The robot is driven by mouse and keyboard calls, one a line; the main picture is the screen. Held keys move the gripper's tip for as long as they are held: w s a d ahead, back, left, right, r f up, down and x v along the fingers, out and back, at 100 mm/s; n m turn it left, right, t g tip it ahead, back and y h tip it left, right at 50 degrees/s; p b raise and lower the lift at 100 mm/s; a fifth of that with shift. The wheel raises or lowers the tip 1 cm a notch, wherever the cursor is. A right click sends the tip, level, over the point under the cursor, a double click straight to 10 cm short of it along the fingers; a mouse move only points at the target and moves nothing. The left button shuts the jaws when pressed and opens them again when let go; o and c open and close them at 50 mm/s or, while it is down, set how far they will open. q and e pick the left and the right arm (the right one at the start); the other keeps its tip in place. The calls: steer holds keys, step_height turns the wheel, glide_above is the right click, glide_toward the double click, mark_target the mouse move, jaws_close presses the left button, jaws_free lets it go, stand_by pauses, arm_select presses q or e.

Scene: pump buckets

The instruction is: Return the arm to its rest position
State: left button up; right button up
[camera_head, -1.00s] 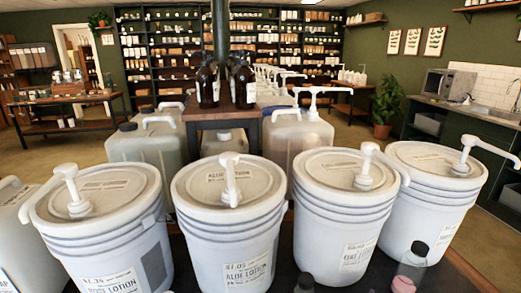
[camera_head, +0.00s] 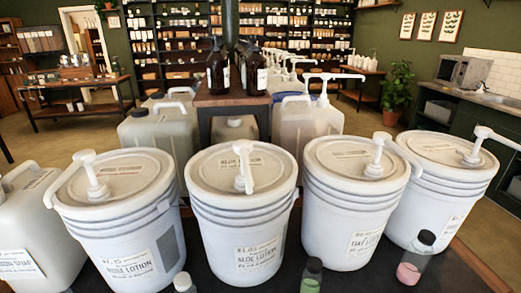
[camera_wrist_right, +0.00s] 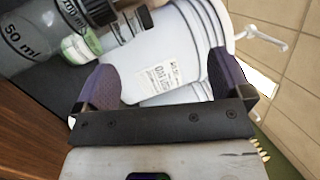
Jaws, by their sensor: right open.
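My right gripper (camera_wrist_right: 163,85) shows in the right wrist view, with its two dark purple fingers spread wide. Nothing is held between them; a white bucket with a label (camera_wrist_right: 158,78) lies beyond. Neither gripper shows in the head view. There, a row of white pump buckets stands on a dark surface: a bucket at left (camera_head: 122,230), an aloe lotion bucket (camera_head: 243,215), an oat lotion bucket (camera_head: 352,205) and one at far right (camera_head: 440,185). Each carries a white pump on its lid.
Small bottles stand before the buckets: one with pink content (camera_head: 414,262), one with green (camera_head: 311,278), and a white cap (camera_head: 184,282). A graduated bottle (camera_wrist_right: 40,40) looms close at the wrist view's upper left. A jug (camera_head: 38,240) stands at far left. Brown bottles (camera_head: 218,70) stand behind.

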steer(key=s+a+f+n+g+y+p, duration=0.1)
steer(key=s+a+f+n+g, duration=0.4)
steer(key=s+f+n+g, duration=0.7)
steer(key=s+d+f+n+g+h+p, duration=0.1)
steer(key=s+d+f+n+g+h, duration=0.2)
steer(key=s, duration=0.4)
steer(key=s+d+f+n+g+h, duration=0.1)
steer(key=s+d+n+g+h, duration=0.1)
steer(key=s+d+h, duration=0.3)
step_height(320, 180, up, 38)
steer(key=s+p, duration=0.1)
steer(key=p, duration=3.7)
steer(key=shift+d+r+y, duration=0.2)
steer(key=shift+y, duration=0.1)
steer(key=shift+s, duration=0.1)
